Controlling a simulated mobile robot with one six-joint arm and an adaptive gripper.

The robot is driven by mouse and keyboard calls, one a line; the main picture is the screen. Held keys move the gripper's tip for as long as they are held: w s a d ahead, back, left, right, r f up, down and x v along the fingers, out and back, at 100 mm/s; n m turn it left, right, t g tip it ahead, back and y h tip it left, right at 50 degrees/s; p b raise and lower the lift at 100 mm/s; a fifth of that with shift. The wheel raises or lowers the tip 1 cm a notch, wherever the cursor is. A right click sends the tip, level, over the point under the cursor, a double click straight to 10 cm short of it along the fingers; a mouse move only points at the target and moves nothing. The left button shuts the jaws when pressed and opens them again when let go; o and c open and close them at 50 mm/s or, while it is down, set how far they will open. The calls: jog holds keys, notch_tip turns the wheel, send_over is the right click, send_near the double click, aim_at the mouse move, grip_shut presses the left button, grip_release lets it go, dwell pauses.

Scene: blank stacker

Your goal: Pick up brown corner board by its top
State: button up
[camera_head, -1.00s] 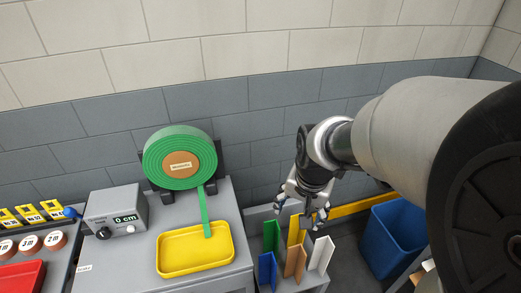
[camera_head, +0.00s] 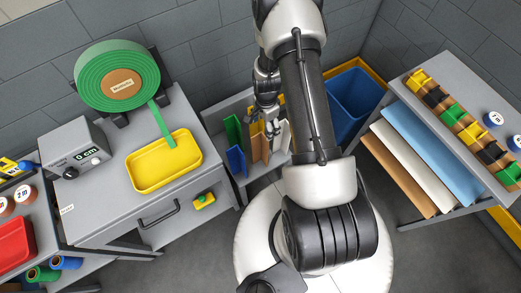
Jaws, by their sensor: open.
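The brown corner board (camera_head: 256,143) stands upright on a low grey shelf in the middle of the head view. My gripper (camera_head: 271,129) points down at the upper right of it, with its fingers open. The fingers overlap the top area of the brown board and the gap beside the white corner board (camera_head: 282,137). I cannot tell whether they touch either one. Nothing is seen held. My arm covers part of the shelf's right side.
A green board (camera_head: 232,131) and a blue board (camera_head: 236,160) stand left of the brown one. A blue bin (camera_head: 352,100) is to the right. A grey bench with a yellow tray (camera_head: 165,162) and a green roll (camera_head: 95,78) is on the left. A rack with coloured sheets (camera_head: 425,140) is at right.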

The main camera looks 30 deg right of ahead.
aim_at(265, 142)
notch_tip(265, 142, down, 14)
jog(key=b, duration=0.4)
jog(key=shift+r, duration=0.2)
jog(key=shift+c, duration=0.5)
grip_shut()
dwell(0.5)
